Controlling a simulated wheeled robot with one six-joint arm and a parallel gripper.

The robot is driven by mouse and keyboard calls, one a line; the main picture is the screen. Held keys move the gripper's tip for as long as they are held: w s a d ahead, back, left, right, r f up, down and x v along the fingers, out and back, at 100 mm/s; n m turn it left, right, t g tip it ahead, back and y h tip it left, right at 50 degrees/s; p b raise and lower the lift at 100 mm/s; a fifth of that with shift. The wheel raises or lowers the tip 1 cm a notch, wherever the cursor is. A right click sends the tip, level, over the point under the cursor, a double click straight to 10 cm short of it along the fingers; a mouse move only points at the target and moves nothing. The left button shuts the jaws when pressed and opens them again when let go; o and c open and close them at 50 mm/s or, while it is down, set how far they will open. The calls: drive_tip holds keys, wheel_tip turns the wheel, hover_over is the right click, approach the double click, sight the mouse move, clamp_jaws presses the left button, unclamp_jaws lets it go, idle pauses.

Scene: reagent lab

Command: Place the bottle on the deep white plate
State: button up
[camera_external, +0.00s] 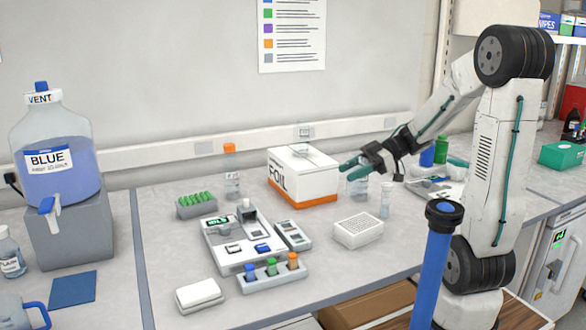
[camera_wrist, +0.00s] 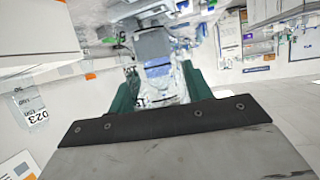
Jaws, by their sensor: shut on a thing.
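My gripper (camera_external: 354,168) is at the right end of the foil box, above the bench, with its teal fingers pointing left. In the wrist view its green fingers (camera_wrist: 160,88) are closed on a clear bottle (camera_wrist: 158,68) with a grey-blue part. A clear bottle (camera_external: 360,188) shows just below the fingers in the external view; whether it touches the bench I cannot tell. The deep white plate (camera_external: 358,231), a white block with a grid of wells on top, sits on the bench in front of the gripper, apart from it and empty on top.
The white and orange foil box (camera_external: 303,180) stands close left of the gripper. A device (camera_external: 236,243) and a rack of coloured tubes (camera_external: 270,275) lie to the left. Bare bench lies in front of the plate.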

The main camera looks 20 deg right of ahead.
sight(351, 196)
wheel_tip(351, 196, down, 8)
drive_tip(key=shift+r, duration=0.15)
idle(0.4)
drive_tip(key=o, duration=1)
drive_tip(key=shift+c, duration=0.2)
